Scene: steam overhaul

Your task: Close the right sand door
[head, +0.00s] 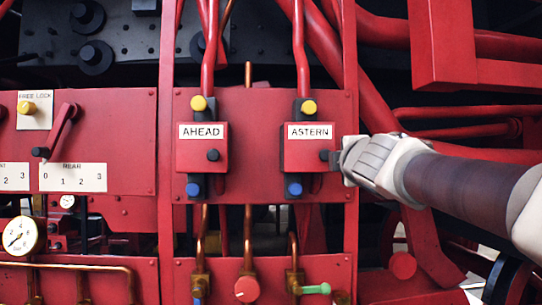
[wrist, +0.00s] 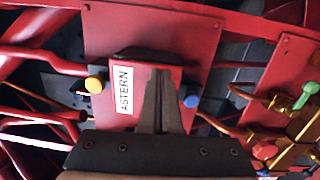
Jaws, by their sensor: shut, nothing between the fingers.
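The right sand door looks to be the red cover labelled ASTERN (head: 308,132), on the right of the red panel. It also shows in the wrist view (wrist: 142,78), turned on its side. It looks about as flat as the left cover labelled AHEAD (head: 201,132); I cannot tell whether a small gap remains at its edge. My gripper (head: 337,160) is at the cover's right edge, by its black knob (head: 325,155). In the wrist view, my gripper's fingers (wrist: 160,76) are together and empty, in front of the cover. They hide part of it; contact is unclear.
Yellow (head: 309,107) and blue (head: 294,189) caps sit above and below the ASTERN cover. A red upright (head: 350,90) stands close to my gripper. Copper pipes and a green-handled valve (head: 315,289) are below. Red pipes (head: 455,112) run behind my arm.

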